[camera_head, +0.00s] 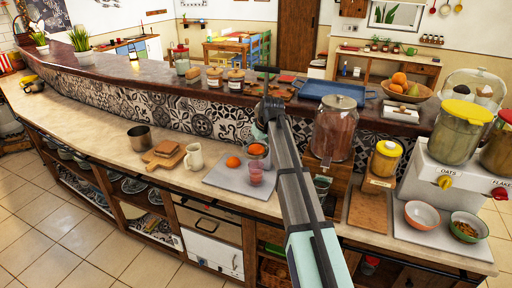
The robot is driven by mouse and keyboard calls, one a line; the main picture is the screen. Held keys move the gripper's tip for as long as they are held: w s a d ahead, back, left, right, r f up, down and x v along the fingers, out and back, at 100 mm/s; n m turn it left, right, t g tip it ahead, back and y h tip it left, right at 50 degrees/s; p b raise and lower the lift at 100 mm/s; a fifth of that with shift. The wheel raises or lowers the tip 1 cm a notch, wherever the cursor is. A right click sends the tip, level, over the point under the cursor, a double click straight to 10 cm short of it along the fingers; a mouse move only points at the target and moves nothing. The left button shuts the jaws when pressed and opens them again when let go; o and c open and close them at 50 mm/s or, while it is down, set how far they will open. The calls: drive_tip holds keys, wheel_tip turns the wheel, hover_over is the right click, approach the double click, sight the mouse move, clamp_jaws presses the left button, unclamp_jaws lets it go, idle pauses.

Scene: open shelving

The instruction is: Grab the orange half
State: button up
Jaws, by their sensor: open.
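A small orange round piece (233,162) lies on a pale grey board (222,181) on the lower counter. A second orange piece (257,149) sits just right of it and a little higher, by a grey-green object partly behind my arm. Which of them is a cut half is too small to tell. A pink glass (255,173) stands close in front of the second piece. My arm reaches up from the bottom right. Its dark end, my gripper (267,72), is open and appears empty, above and apart from both orange pieces in the picture.
A wooden board with bread (166,148), a metal pot (139,137) and a cream mug (194,156) stand left. A glass drink dispenser (334,130), a yellow-lidded jar (385,158) and bowls (421,215) stand right. The counter further left is mostly clear.

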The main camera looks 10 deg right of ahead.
drive_tip(key=c, duration=1.3)
